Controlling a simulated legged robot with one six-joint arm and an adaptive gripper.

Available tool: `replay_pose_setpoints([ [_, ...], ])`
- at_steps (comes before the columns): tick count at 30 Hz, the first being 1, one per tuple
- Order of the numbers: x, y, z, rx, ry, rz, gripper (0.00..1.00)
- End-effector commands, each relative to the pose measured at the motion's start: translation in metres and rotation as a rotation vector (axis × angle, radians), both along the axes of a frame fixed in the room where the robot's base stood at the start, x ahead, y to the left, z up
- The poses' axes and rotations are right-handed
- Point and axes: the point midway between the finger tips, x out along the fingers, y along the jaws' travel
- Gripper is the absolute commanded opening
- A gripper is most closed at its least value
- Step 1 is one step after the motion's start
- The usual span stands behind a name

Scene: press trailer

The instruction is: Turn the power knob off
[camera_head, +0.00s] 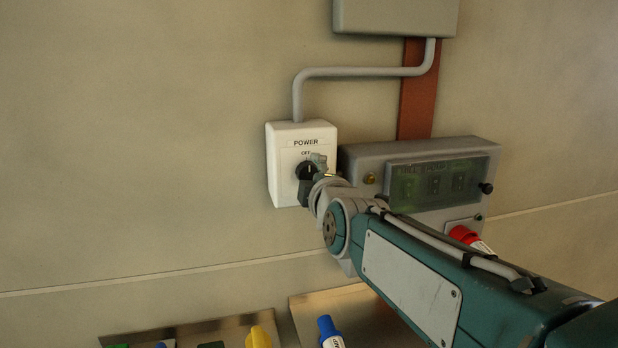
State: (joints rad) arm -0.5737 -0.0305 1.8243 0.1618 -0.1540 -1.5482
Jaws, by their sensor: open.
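The white power box (286,168) is on the wall near the middle of the view. It bears the printed words POWER and OFF. The black power knob (304,170) shows on its front face, under the OFF mark, partly hidden by my gripper. My gripper (311,168) is open and at the knob, in front of the box's lower right part. I cannot tell whether the fingers touch the knob. The lower right of the box's face is hidden behind my gripper and wrist.
A grey box with a clear green-tinted window (437,184) is right of the power box. A red connector (465,235) hangs below it. A grey conduit (365,72) runs above. Trays (225,326) with yellow and blue items stand at the bottom. The left wall is clear.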

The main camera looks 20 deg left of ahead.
Motion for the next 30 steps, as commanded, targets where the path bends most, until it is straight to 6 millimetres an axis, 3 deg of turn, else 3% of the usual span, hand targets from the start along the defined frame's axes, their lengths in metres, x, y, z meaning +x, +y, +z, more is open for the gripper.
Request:
replay_pose_setpoints([
  [15, -0.076, -0.044, 0.006, 0.000, 0.000, 0.001, 0.92],
  [21, -0.088, -0.051, 0.005, -0.002, 0.001, 0.001, 0.92],
  [30, -0.089, -0.051, 0.005, -0.002, 0.002, 0.002, 0.92],
])
